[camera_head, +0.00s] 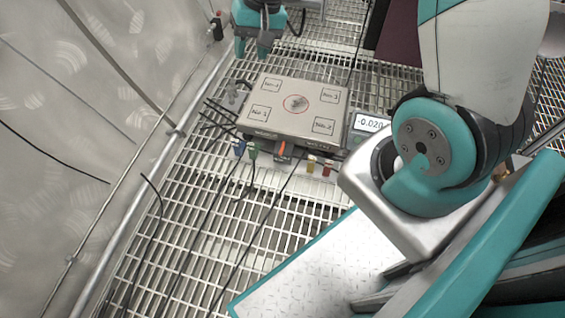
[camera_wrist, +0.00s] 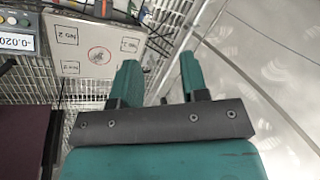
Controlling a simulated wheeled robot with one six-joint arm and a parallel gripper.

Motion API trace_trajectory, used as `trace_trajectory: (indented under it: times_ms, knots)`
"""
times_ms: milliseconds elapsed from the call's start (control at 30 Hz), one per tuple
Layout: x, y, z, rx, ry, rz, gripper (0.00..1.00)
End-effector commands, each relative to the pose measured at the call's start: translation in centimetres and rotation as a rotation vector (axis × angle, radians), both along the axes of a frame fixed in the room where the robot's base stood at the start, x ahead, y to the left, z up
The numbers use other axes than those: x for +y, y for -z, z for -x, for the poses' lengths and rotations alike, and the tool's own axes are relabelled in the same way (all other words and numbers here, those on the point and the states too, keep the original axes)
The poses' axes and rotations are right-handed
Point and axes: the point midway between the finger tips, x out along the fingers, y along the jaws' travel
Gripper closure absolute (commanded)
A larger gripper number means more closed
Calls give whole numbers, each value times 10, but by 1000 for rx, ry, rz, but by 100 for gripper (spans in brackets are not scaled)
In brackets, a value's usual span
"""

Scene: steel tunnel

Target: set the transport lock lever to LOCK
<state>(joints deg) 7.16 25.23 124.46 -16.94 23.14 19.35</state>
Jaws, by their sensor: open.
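A light grey box (camera_head: 290,110) with a flat top sits on the grating. Its top has several numbered squares and a red circle around a dark mark. A small orange part (camera_head: 283,150) is at the box's near side, between coloured plugs. It may be the transport lock lever, but its position and any LOCK marking are too small to read. The box also shows in the wrist view (camera_wrist: 88,78). My gripper (camera_head: 254,52) is beyond the box's far left corner, apart from it. Its two fingers (camera_wrist: 160,72) are open with nothing between them.
A display (camera_head: 370,124) reading -0.020 stands right of the box. Blue and green plugs (camera_head: 245,150) and yellow and red ones (camera_head: 319,166) line the near side, with cables across the grating. A pipe and curved wall (camera_head: 90,120) bound the left.

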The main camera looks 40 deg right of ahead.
Motion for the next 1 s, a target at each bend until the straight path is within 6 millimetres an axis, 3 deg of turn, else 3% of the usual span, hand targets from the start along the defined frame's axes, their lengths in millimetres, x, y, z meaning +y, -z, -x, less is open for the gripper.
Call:
trace_trajectory:
  times_ms: [33,300,400,500,633,867,1000]
  knots:
    - [-16,63,-9,17,63,3,59]
    - [-94,256,-36,65,371,26,59]
    - [-117,310,-37,79,458,35,59]
    - [-134,348,-37,87,521,41,59]
    - [-146,372,-36,91,565,46,59]
    - [-146,399,-38,95,577,47,59]
    - [-142,431,-42,97,574,47,59]
